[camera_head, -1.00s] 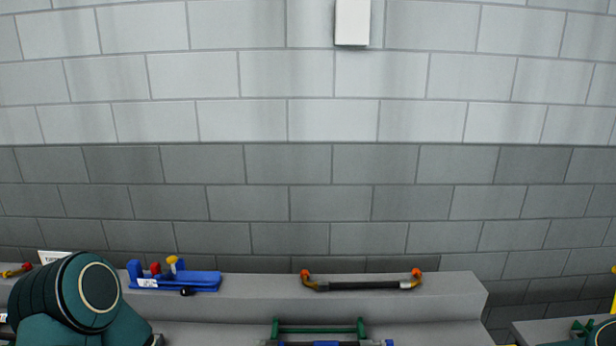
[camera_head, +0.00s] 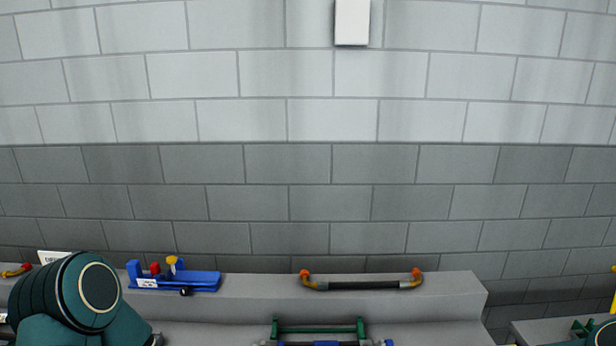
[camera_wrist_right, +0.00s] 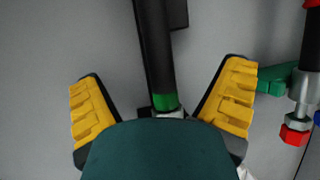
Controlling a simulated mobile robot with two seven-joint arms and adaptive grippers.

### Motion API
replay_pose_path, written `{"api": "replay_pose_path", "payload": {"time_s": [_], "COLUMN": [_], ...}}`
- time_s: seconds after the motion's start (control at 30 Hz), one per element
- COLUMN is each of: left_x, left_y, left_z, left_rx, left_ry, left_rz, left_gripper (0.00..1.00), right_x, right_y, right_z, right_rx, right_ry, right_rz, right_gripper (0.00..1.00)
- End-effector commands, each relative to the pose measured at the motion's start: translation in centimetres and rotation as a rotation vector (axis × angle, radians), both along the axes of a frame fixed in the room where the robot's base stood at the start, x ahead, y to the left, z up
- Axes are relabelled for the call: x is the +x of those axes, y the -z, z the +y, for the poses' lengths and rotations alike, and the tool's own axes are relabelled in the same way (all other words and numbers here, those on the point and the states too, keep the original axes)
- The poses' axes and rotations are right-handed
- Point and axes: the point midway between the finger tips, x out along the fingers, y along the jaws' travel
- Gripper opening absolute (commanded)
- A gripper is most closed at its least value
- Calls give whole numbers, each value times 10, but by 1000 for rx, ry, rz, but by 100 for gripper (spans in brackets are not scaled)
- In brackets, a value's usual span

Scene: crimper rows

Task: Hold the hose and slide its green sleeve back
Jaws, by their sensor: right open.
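In the right wrist view a black hose (camera_wrist_right: 155,45) runs down from the top edge. A green sleeve (camera_wrist_right: 165,101) sits around its lower end, just above a pale metal part that is mostly hidden by my gripper body. My right gripper (camera_wrist_right: 162,85) is open, its yellow-padded fingers spread wide on either side of the hose and sleeve, with gaps to both. In the head view my left arm shows at the lower left, but its gripper is out of the picture. The task's hose cannot be made out in the head view.
A blue tool (camera_head: 175,278) and a dark hose with orange ends (camera_head: 362,285) lie on the grey ledge (camera_head: 240,296) before the block wall. In the wrist view another hose with a metal fitting and red end (camera_wrist_right: 294,134) stands at the right, near a green part (camera_wrist_right: 271,82).

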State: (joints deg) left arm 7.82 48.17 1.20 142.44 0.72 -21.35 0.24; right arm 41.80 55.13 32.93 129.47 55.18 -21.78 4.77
Motion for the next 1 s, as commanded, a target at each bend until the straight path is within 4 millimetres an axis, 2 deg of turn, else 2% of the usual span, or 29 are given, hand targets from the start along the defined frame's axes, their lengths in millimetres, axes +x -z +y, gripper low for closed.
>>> {"api": "replay_pose_path", "payload": {"time_s": [0.27, 0.83, 1.0], "left_x": [0, 0, 0], "left_y": [0, 0, 0], "left_z": [0, 0, 0], "left_rx": [0, 0, 0], "left_ry": [0, 0, 0], "left_rz": [0, 0, 0], "left_gripper": [30, 30, 30], "right_x": [-3, -22, -27], "right_y": [-16, -85, -90], "right_z": [-6, -35, -38], "right_rx": [-2, -2, -7], "right_ry": [-3, 0, -9], "right_rz": [-3, -8, 2], "right_gripper": [95, 95, 95]}}
